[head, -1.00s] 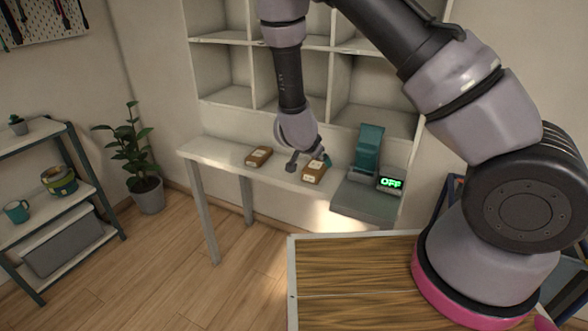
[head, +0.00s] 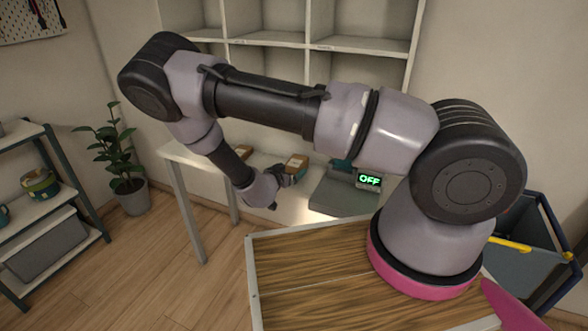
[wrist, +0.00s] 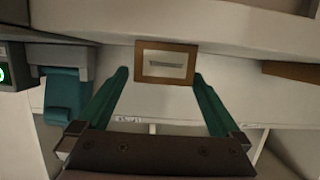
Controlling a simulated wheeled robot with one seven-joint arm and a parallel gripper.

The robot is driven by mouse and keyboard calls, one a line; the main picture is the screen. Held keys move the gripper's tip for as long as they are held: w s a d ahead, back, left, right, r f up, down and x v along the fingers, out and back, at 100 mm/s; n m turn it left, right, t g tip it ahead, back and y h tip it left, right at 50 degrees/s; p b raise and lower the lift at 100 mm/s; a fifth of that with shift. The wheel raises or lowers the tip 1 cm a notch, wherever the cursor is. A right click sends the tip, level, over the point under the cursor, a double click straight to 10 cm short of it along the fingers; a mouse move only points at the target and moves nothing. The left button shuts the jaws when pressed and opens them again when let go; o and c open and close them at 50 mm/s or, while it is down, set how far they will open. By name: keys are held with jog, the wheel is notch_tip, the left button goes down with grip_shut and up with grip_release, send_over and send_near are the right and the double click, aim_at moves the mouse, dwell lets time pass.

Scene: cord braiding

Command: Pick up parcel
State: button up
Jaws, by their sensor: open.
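A brown parcel (head: 297,163) with a pale label lies on the white table (head: 178,153), left of the grey scale. A second brown parcel (head: 243,152) lies farther left, partly hidden by my arm. My gripper (head: 283,190) is open and empty at the table's front side, just short of the nearer parcel. In the wrist view the labelled parcel (wrist: 142,64) shows beyond and between the teal fingertips of my gripper (wrist: 160,76). I see no contact. The other parcel (wrist: 290,70) is at the right edge there.
The scale (head: 340,195) stands right of the parcels; its display (head: 369,180) reads OFF. A teal device (wrist: 62,95) stands by it. White cubby shelves (head: 265,38) rise behind the table. A plant (head: 125,170) and rack (head: 45,215) stand left. A blue bin (head: 525,250) is at right.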

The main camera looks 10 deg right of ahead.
aim_at(295, 167)
jog(key=x, duration=0.5)
jog(key=shift+w+a+f, duration=0.1)
jog(key=shift+w+f, duration=0.05)
jog(key=shift+f, duration=0.1)
jog(key=c, duration=1.3)
jog(key=shift+o, duration=0.2)
jog(key=shift+r, duration=5)
